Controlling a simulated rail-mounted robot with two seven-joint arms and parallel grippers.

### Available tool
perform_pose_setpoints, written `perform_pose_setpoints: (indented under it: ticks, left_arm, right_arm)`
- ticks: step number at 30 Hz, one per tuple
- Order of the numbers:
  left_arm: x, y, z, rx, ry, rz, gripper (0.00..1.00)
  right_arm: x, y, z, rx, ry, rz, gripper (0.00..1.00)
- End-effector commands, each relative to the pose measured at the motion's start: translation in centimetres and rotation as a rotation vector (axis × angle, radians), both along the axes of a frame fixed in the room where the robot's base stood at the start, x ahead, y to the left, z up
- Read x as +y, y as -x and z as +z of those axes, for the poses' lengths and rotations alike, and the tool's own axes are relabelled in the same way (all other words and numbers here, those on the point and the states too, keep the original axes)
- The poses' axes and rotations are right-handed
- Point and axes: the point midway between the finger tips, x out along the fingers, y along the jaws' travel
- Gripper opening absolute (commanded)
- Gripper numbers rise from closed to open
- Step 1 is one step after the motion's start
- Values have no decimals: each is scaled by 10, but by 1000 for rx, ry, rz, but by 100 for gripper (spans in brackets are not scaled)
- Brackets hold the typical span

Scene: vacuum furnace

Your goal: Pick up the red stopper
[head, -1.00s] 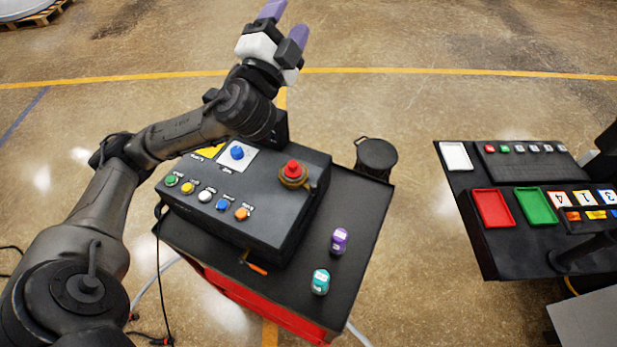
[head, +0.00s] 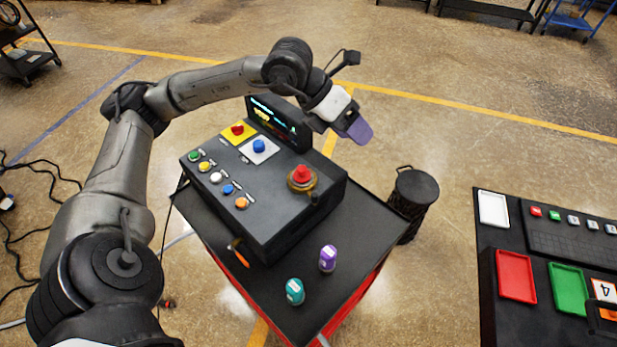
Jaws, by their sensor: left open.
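A red stopper (head: 302,174) sits upright in a brass-coloured ring at the right end of the dark control box. My left gripper (head: 352,128) has purple fingers and a white body. It is open and empty, in the air above and to the right of the stopper in the picture, apart from it. Its fingers overlap in this view, so the gap between them is hard to see. My right gripper does not show.
The control box (head: 262,213) stands on a black-topped red cart (head: 375,200), with coloured buttons and a lit screen. A purple bottle (head: 328,258) and a teal bottle (head: 295,291) stand in front. A black canister (head: 415,190) is at right, before a table with trays (head: 516,276).

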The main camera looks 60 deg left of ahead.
Motion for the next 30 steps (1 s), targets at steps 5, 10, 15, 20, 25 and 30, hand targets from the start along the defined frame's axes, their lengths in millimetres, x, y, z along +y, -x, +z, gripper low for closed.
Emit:
perform_pose_setpoints:
  ticks: [5,10,15,20,25,30]
  left_arm:
    - [45,25,-33,269,-232,174,55]
    - [74,52,-44,464,-366,330,55]
    - [87,70,-47,586,-420,449,55]
    - [88,69,-57,599,-399,499,55]
    - [89,66,-86,602,-397,503,55]
    - [91,63,-112,600,-395,501,55]
  right_arm:
    - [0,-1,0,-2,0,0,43]
    - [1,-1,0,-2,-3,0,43]
    - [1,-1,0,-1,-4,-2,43]
    - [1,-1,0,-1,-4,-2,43]
    - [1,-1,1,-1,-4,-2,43]
    - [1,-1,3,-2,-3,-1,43]
